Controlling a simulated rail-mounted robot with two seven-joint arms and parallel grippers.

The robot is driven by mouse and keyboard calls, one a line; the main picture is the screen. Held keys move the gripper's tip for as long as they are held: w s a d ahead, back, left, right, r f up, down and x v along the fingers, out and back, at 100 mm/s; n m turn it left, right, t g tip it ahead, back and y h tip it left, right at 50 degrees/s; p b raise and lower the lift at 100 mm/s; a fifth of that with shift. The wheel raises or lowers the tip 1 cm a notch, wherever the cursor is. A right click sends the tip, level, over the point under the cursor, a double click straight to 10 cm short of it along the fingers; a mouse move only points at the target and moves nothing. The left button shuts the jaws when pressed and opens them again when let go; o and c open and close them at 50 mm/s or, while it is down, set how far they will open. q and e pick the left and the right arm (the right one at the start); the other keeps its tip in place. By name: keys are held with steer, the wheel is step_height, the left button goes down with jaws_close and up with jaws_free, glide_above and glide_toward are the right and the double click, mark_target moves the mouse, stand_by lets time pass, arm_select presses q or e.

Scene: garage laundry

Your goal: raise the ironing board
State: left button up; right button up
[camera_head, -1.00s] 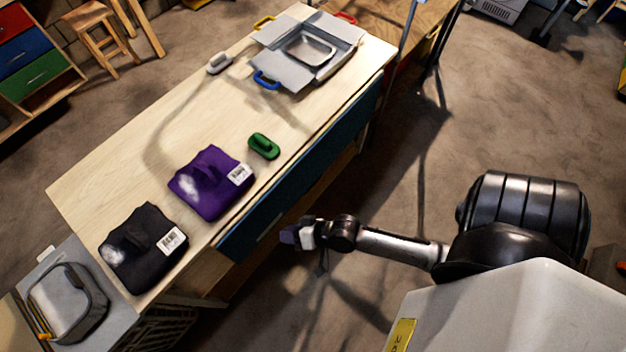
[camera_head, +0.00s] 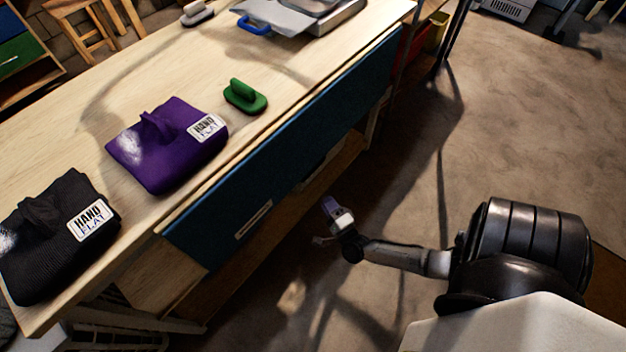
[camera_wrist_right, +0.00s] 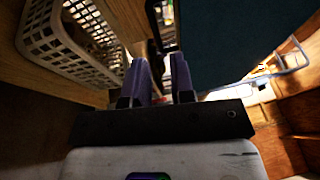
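A long dark blue panel (camera_head: 300,145) hangs down along the front of the wooden bench; it looks like the ironing board, folded down. A pale slot or handle (camera_head: 253,220) is near its lower left edge. My right gripper (camera_head: 329,204) is low in front of the bench, below the panel's lower edge and apart from it in the head view. In the right wrist view its two purple fingers (camera_wrist_right: 160,75) are spread with nothing between them. The dark panel (camera_wrist_right: 235,40) fills the upper right there. My left gripper is out of view.
On the bench top (camera_head: 60,135) lie a purple folded cloth (camera_head: 170,155), a black folded cloth (camera_head: 50,240), a green brush-like object (camera_head: 244,97) and a grey tray-like case (camera_head: 285,15). A white basket (camera_wrist_right: 75,45) is under the bench.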

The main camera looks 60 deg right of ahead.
mark_target(313, 170)
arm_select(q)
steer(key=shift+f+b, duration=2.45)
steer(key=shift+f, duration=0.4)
arm_select(e)
steer(key=shift+m+h, duration=0.6)
steer(key=shift+h, duration=0.1)
steer(key=shift+s+d+f+x, duration=0.1)
steer(key=shift+d+f+x, duration=0.25)
steer(key=shift+x, duration=1.9)
steer(key=shift+s+d+f+x, duration=0.15)
steer(key=shift+d+f+x, duration=0.2)
steer(key=shift+x, duration=1.9)
steer(key=shift+s+d+f+x, duration=0.1)
steer(key=shift+d+f+x, duration=0.25)
steer(key=shift+x, duration=1.9)
steer(key=shift+c, duration=0.2)
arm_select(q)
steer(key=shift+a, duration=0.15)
arm_select(e)
steer(key=shift+a, duration=0.1)
jaws_close()
